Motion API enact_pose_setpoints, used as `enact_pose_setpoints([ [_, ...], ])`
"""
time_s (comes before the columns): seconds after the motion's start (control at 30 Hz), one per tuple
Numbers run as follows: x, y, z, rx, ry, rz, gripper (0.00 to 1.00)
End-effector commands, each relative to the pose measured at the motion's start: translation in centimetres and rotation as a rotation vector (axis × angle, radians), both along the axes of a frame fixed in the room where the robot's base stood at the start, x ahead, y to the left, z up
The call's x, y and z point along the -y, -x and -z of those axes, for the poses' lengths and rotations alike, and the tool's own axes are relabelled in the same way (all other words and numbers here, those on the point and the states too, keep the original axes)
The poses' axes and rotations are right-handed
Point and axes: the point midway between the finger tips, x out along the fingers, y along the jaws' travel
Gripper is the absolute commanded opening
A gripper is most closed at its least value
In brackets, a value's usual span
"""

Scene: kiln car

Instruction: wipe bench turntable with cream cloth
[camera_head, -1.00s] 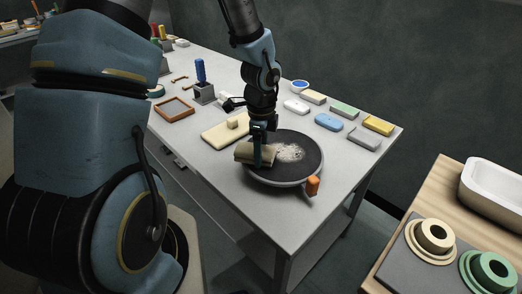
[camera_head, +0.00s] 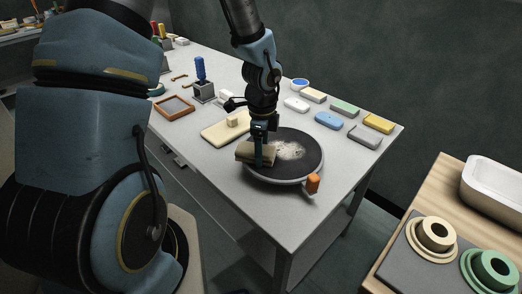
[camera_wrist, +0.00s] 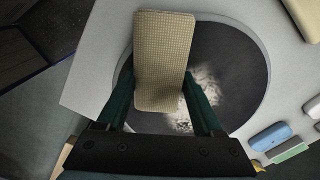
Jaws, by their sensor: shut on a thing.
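The bench turntable (camera_head: 309,160) is a dark round disc with a pale rim, near the front of the bench. A whitish powdery patch lies on it, and an orange knob (camera_head: 313,183) sits at its front right edge. My gripper (camera_head: 259,158) is shut on the cream cloth (camera_head: 243,153), a folded, woven pad, at the turntable's left edge. In the wrist view the cloth (camera_wrist: 163,62) sits between the two green fingers, over the disc (camera_wrist: 232,75), with the white patch beside it. Whether the cloth touches the disc I cannot tell.
A cream board (camera_head: 214,135) with a small block lies just behind the turntable. Blue (camera_head: 328,121), green (camera_head: 344,110), yellow (camera_head: 378,124) and grey (camera_head: 364,138) blocks lie to the right. A wooden frame (camera_head: 174,108) and a blue-handled tool (camera_head: 201,72) stand at left. The bench front is clear.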

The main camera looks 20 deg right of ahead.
Motion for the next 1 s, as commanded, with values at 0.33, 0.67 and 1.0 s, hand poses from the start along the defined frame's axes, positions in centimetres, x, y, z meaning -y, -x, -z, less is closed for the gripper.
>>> enact_pose_setpoints([
  [0.33, 3.0, -0.5, 0.0, 0.000, 0.001, 0.001, 0.24],
  [0.67, 4.1, -0.7, 0.0, 0.000, 0.001, 0.000, 0.24],
  [1.0, 4.9, -0.8, 0.0, 0.000, 0.001, 0.001, 0.24],
])
